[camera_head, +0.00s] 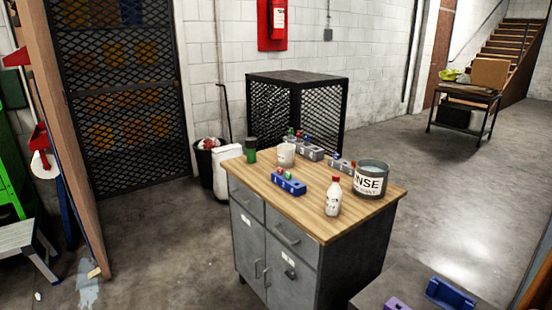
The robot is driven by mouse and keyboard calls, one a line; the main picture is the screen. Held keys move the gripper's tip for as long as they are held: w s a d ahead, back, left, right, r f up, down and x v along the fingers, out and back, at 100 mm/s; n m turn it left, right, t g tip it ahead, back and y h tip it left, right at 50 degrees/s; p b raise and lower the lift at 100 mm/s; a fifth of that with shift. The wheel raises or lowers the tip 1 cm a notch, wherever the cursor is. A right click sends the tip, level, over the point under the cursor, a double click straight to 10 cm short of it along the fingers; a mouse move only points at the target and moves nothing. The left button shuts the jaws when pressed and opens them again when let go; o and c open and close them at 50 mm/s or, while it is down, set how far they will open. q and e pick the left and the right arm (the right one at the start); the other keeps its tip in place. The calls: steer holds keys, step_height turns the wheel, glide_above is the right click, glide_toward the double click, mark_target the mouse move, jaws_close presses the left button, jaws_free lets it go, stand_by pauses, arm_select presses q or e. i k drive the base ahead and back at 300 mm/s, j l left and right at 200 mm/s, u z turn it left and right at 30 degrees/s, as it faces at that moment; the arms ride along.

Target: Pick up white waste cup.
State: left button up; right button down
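A white cup (286,155) stands upright near the back of the wooden top of a grey cabinet (258,186). It looks small from here, and its inside is too small to make out. A blue holder with red and green pieces (289,184) sits in front of it. A green container (250,151) is left of the cup, and a grey block with coloured tops (311,152) is right of it. Neither of my grippers shows in this view.
A bucket lettered "NSE" (371,181) and a white bottle with a red cap (333,196) stand on the cabinet's right side. A black bin (208,163) and mesh cage (325,112) are behind. A grey surface at bottom right bears a blue piece (450,294). Open floor lies right.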

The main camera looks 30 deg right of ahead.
mark_target(285, 152)
steer(key=z, duration=1.15)
